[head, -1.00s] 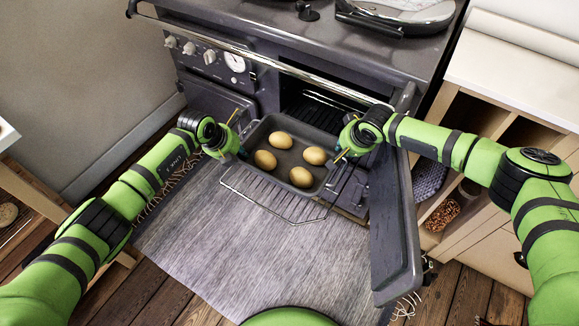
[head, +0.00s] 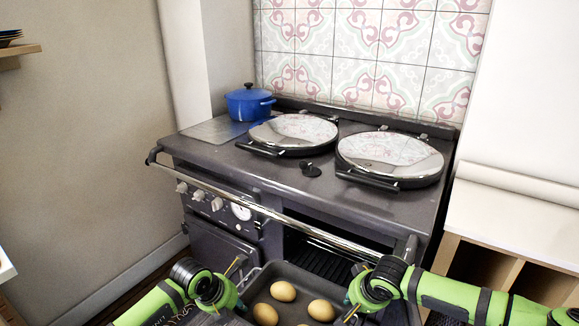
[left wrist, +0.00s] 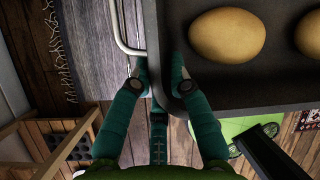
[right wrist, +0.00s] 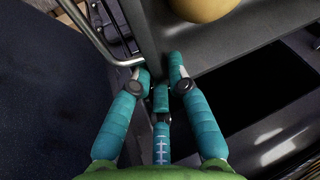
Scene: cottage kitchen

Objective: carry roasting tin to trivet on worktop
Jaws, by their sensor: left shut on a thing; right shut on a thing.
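The dark roasting tin (head: 300,288) holds several round, pale brown potatoes (head: 283,291) and is at the oven mouth, its near part cut off by the head view's lower edge. My left gripper (head: 241,304) is shut on the tin's left wall; the left wrist view shows its fingers (left wrist: 163,78) on either side of that wall. My right gripper (head: 350,296) is shut on the opposite wall, and the right wrist view shows those fingers (right wrist: 160,78) around it. I cannot tell whether the tin touches the rack under it. No trivet shows in any view.
The oven (head: 335,258) is open behind the tin, under a chrome rail (head: 285,218). The range top bears two lidded hotplates (head: 390,158) and a blue pot (head: 249,102). A pale worktop (head: 510,222) is at the right; its visible part is bare.

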